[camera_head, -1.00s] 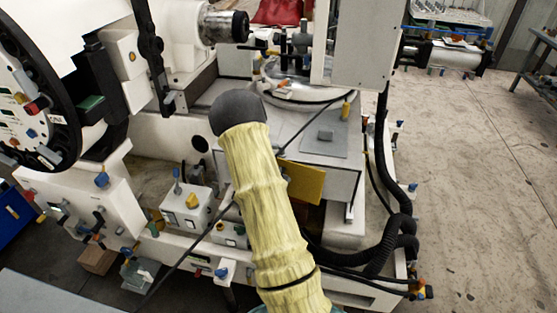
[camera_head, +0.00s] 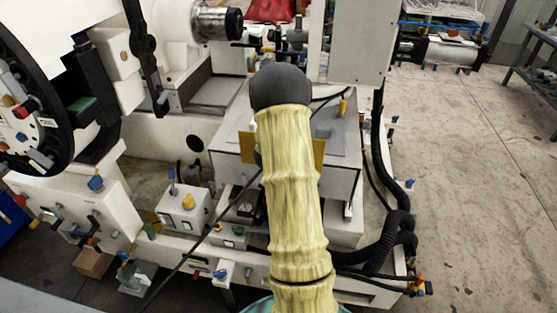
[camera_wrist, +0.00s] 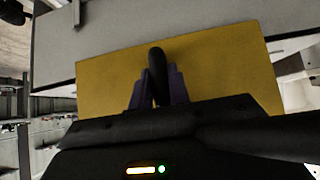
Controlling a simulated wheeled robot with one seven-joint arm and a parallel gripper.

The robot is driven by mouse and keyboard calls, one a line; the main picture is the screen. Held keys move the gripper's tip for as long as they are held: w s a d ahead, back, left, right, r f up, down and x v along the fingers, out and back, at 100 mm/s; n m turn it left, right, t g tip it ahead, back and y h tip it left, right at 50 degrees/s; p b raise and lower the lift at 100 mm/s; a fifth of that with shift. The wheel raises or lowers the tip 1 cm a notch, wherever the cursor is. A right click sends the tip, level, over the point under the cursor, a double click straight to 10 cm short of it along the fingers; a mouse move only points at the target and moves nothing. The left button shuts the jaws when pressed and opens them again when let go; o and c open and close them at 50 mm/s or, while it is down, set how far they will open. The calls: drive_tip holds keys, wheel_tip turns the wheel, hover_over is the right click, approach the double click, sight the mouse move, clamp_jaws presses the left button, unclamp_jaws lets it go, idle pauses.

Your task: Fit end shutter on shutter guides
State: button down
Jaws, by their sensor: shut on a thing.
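The end shutter is a flat yellow plate (camera_wrist: 215,75) that fills the middle of the wrist view. In the head view, parts of the yellow shutter (camera_head: 319,152) show on both sides of my arm, against the front of a grey box-shaped housing (camera_head: 342,188). My gripper (camera_wrist: 157,92) is shut on the shutter's black handle (camera_wrist: 157,62). In the wrist view the grey housing (camera_wrist: 170,25) lies directly behind the plate's top edge. I cannot pick out the shutter guides or tell whether the plate touches them. My arm hides the plate's middle in the head view.
Black hoses (camera_head: 395,225) hang right of the housing. A white control box (camera_head: 184,208) with knobs stands to the left. A thin dark cable runs diagonally in front of the machine. Open concrete floor (camera_head: 480,170) lies to the right.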

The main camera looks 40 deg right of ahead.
drive_tip(key=shift+w+d+f+b, duration=0.15)
drive_tip(key=shift+f+b, duration=0.95)
drive_tip(key=shift+f, duration=0.35)
drive_tip(key=shift+w+d+f+b, duration=0.15)
drive_tip(key=shift+f+b, duration=0.95)
drive_tip(key=shift+f, duration=0.35)
drive_tip(key=shift+f+b, duration=1)
drive_tip(key=shift+f, duration=0.2)
drive_tip(key=shift+a+f, duration=0.15)
drive_tip(key=shift+f, duration=0.05)
drive_tip(key=shift+f+b, duration=0.35)
drive_tip(key=shift+b, duration=0.1)
drive_tip(key=shift+s+f, duration=0.1)
drive_tip(key=shift+f, duration=0.1)
drive_tip(key=shift+f+b, duration=1.6)
drive_tip(key=shift+f, duration=0.2)
